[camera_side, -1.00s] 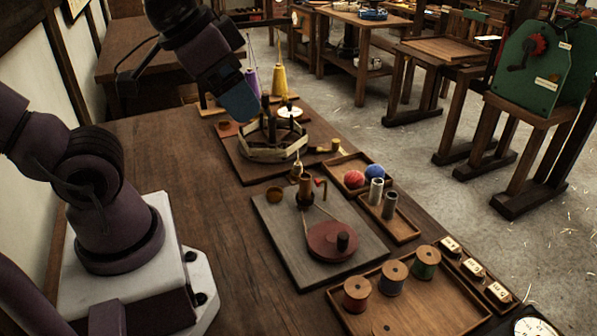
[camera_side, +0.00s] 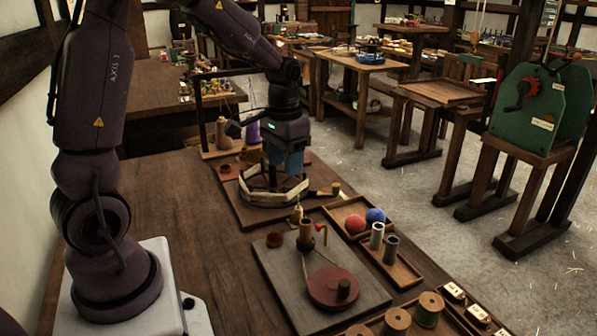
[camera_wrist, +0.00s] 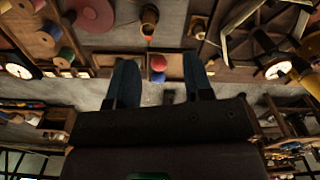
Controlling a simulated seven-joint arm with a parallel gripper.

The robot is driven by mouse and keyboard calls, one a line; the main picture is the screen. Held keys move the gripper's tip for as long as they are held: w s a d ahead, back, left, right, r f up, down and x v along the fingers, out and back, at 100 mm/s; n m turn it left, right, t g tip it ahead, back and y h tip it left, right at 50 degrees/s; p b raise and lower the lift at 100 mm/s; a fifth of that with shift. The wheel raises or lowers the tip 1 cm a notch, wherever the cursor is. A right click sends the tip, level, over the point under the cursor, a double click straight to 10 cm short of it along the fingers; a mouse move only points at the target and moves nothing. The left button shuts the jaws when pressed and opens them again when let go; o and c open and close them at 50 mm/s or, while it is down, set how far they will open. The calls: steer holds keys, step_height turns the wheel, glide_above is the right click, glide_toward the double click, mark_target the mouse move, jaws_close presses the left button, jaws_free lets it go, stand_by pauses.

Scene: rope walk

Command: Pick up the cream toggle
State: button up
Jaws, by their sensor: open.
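I cannot single out the cream toggle with certainty. A small pale, cream-yellow piece (camera_side: 297,213) stands at the far edge of the grey board, but it is too small to identify. My gripper (camera_side: 285,172) points down over the pale-sided wooden frame (camera_side: 262,198) in the side view, its blue fingers partly overlapping it. I cannot tell whether they touch it. In the wrist view my gripper (camera_wrist: 160,60) shows two blue fingers spread apart, with nothing held between them.
The grey board (camera_side: 285,275) carries a red disc (camera_side: 331,290) and an upright brown cylinder (camera_side: 306,232). Thread spools (camera_side: 397,320) stand in front. The left tabletop (camera_side: 180,220) is clear.

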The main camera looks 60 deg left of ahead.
steer(key=m, duration=0.1)
glide_above(298, 208)
steer(key=s+d, duration=0.1)
steer(key=s, duration=0.1)
step_height(298, 208, down, 10)
steer(key=shift+w+a+m, duration=0.55)
steer(key=shift+w+m, duration=0.35)
steer(key=shift+w, duration=0.2)
step_height(298, 208, down, 11)
steer(key=shift+r, duration=0.2)
steer(key=c, duration=0.7)
steer(key=shift+r, duration=4)
